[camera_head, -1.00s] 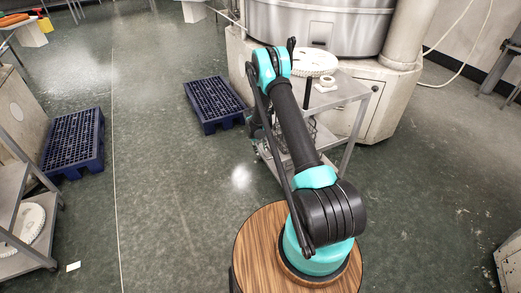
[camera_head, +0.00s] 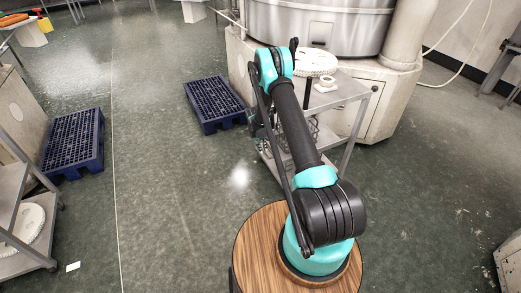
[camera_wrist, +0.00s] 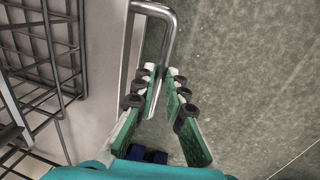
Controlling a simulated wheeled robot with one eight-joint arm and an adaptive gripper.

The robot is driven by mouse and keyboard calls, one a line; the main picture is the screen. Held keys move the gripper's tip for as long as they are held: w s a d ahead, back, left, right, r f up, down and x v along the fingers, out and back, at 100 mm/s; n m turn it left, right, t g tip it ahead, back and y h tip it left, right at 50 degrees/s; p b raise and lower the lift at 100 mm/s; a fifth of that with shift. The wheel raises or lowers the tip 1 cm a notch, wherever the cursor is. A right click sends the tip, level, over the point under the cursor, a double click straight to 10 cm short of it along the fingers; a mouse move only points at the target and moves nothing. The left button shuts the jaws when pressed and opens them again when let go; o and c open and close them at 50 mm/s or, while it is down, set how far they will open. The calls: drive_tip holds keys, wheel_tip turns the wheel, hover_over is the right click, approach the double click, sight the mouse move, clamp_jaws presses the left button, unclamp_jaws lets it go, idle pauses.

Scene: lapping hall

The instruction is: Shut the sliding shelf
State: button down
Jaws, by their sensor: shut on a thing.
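My gripper (camera_wrist: 162,80) is shut on the metal bar handle (camera_wrist: 171,28) in the wrist view. The handle is a bent, shiny bar beside a pale grey flat surface (camera_wrist: 103,50), which looks like part of the sliding shelf. In the head view, the grey metal cart (camera_head: 350,92) stands behind my arm, with a lower shelf (camera_head: 268,158) low on its left side. My arm hides much of that lower shelf and the handle there. How far the shelf is pulled out cannot be told clearly.
A dark wire rack (camera_wrist: 45,50) lies left of the handle. A white gear-like disc (camera_head: 318,62) sits on the cart top. One blue pallet (camera_head: 214,104) is left of the cart, another (camera_head: 73,143) farther left. Open floor (camera_head: 165,190) lies between.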

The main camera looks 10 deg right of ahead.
sight(275, 145)
drive_tip(key=d, duration=0.2)
drive_tip(key=w+d, duration=0.1)
drive_tip(key=d, duration=0.1)
drive_tip(key=w+d, duration=0.1)
drive_tip(key=d, duration=0.2)
drive_tip(key=shift+w, duration=0.2)
drive_tip(key=c, duration=1.6)
unclamp_jaws()
drive_tip(key=shift+d, duration=0.1)
drive_tip(key=shift+r, duration=0.35)
drive_tip(key=r, duration=0.3)
drive_tip(key=a+r, duration=0.1)
drive_tip(key=r, duration=0.3)
drive_tip(key=a+r, duration=0.1)
drive_tip(key=r, duration=0.3)
drive_tip(key=shift+s+a, duration=0.1)
drive_tip(key=shift+s, duration=0.3)
drive_tip(key=shift+r, duration=0.1)
